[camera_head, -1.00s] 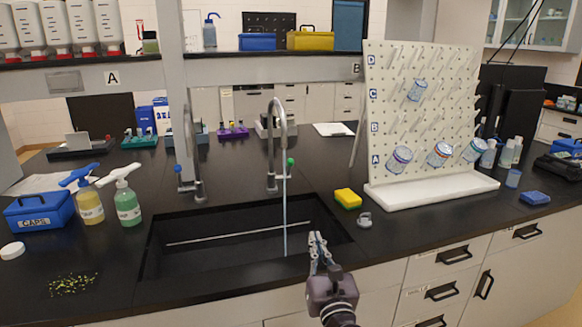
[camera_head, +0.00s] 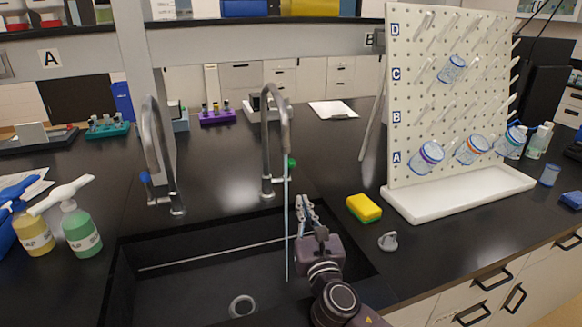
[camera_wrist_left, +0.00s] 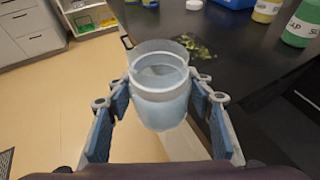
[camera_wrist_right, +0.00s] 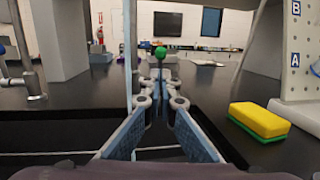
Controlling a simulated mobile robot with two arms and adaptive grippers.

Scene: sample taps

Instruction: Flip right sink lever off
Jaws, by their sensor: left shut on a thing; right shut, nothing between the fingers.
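The right sink tap (camera_head: 266,150) is a grey gooseneck with a green-tipped lever (camera_head: 291,162) on its side. A thin blue water stream (camera_head: 286,235) runs from its spout into the sink (camera_head: 190,285). My right gripper (camera_head: 305,203) is shut and empty, over the sink's right part, in front of the tap. In the right wrist view the green tip (camera_wrist_right: 160,52) shows straight ahead, just above the fingertips, apart from them. My left gripper (camera_wrist_left: 160,88) is shut on a translucent jar (camera_wrist_left: 160,108), held upright; this arm is outside the head view.
A left tap with a blue-tipped lever (camera_head: 145,177) stands beside the right one. A yellow-green sponge (camera_head: 364,208) and a small grey piece (camera_head: 388,241) lie right of the sink. A white pegboard drying rack (camera_head: 445,100) stands behind them. Soap bottles (camera_head: 80,228) stand at left.

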